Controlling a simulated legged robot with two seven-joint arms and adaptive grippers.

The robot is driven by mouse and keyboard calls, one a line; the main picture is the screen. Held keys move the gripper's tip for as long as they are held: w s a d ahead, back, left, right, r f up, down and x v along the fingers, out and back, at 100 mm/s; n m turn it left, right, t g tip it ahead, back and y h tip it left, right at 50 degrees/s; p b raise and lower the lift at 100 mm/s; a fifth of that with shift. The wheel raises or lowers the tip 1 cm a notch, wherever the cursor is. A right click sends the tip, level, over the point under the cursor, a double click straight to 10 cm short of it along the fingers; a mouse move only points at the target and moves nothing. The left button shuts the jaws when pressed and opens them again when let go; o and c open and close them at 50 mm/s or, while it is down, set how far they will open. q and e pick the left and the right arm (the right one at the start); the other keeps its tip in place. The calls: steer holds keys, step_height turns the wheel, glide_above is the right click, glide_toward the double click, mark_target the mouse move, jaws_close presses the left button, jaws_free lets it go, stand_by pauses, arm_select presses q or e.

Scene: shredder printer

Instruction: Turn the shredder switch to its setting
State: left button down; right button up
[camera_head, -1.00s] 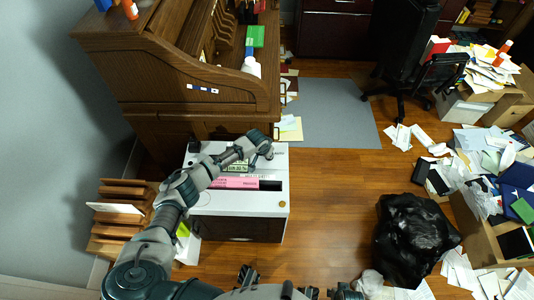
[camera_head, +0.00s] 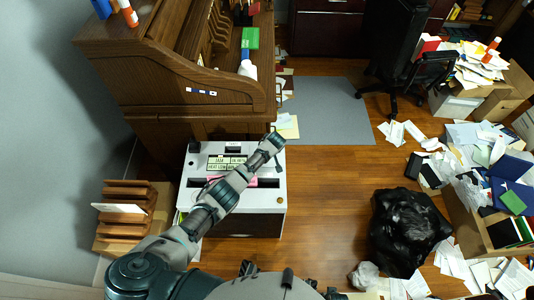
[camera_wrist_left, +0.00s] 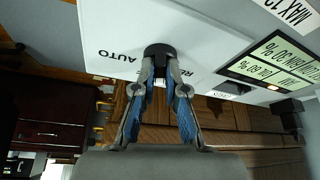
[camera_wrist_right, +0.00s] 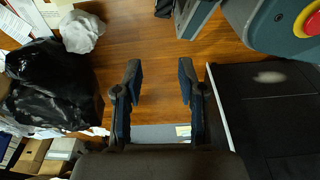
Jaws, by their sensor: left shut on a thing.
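The white shredder (camera_head: 267,201) stands in front of the wooden desk in the head view. My left arm reaches across its top, with the left gripper (camera_head: 273,142) at its far right corner. In the left wrist view the switch is a round black knob (camera_wrist_left: 159,51) on the white panel, between the printed word AUTO and a partly hidden word starting with RE. My left gripper (camera_wrist_left: 160,76) is shut on this knob, its blue-padded fingers on either side. The knob's pointer is not visible. My right gripper (camera_wrist_right: 158,80) is open and empty above the floor.
A lit display (camera_wrist_left: 272,63) is on the shredder panel. A pink paper (camera_head: 251,182) lies in the shredder's top, partly behind my arm. The roll-top desk (camera_head: 190,118) stands close behind. A black bag (camera_head: 405,230) lies on the floor at right; the floor between is mostly clear.

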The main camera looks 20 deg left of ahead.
arm_select(q)
steer(key=n+b, duration=0.1)
steer(key=n+y+b, duration=0.1)
steer(key=n, duration=0.1)
steer(key=n+g+b, duration=0.1)
steer(key=shift+w+d+f, duration=0.15)
steer(key=shift+w+f, duration=0.05)
steer(key=shift+w, duration=0.05)
steer(key=n+b, duration=0.1)
steer(key=n, duration=0.1)
steer(key=n+g+b, duration=0.1)
steer(key=b, duration=0.1)
steer(key=shift+w+r+n+y, duration=0.15)
steer(key=shift+n+y, duration=0.25)
steer(key=shift+r+b, duration=0.2)
steer(key=shift+b, duration=0.2)
arm_select(e)
steer(key=w+r, duration=0.2)
steer(key=r, duration=0.7)
steer(key=w+r, duration=0.1)
steer(key=r, duration=0.8)
steer(key=shift+w+r+t, duration=0.3)
steer(key=shift+w, duration=0.1)
steer(key=shift+a, duration=0.1)
